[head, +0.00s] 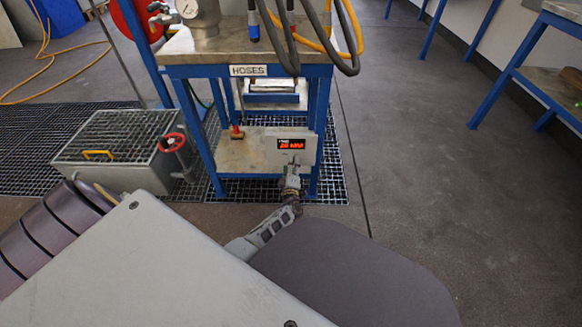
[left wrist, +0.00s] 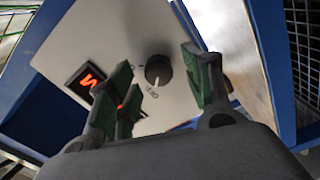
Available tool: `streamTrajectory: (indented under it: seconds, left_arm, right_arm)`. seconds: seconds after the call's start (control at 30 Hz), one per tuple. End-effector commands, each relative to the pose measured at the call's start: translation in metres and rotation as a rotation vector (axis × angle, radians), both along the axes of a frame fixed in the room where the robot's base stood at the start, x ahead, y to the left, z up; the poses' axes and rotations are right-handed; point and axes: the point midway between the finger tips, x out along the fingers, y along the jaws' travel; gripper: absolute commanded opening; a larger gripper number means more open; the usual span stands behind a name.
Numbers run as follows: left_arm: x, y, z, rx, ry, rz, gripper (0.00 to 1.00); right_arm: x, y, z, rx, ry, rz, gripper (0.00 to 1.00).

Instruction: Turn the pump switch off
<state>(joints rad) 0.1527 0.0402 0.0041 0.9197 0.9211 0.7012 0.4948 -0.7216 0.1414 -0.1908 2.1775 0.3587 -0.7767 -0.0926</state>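The pump panel is a light grey plate (head: 274,152) with a red-lit display (head: 291,144), low on the blue-framed stand. In the left wrist view, a round black knob (left wrist: 158,70) sits on this panel, with small white marks at its lower edge that I cannot read surely. The display (left wrist: 86,80) shows to its left. My left gripper (head: 292,179) is just in front of the panel. In the left wrist view, its fingers (left wrist: 161,88) are apart, one on each side of the knob in the picture; no contact shows. My right gripper is not in view.
The stand carries hoses hanging from its top, over a HOSES sign (head: 249,70). A grated grey tank (head: 112,150) with a red handwheel (head: 172,143) stands left of it. Blue-legged tables (head: 497,62) line the right side; the floor between (head: 425,140) is clear.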

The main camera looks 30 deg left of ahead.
Motion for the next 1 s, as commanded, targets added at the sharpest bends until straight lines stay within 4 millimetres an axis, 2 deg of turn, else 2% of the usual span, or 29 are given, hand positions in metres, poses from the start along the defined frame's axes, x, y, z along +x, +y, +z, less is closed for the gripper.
streamTrajectory:
  seconds: [0.47,1.0]
  left_arm:
    - [-0.003,-0.003,0.001,0.001,-0.002,-0.001,0.51]
    - [-0.041,-0.025,0.0,-0.001,0.0,0.0,0.51]
  right_arm:
    - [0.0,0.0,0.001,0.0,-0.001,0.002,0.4]
    - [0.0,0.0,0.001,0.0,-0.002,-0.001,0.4]
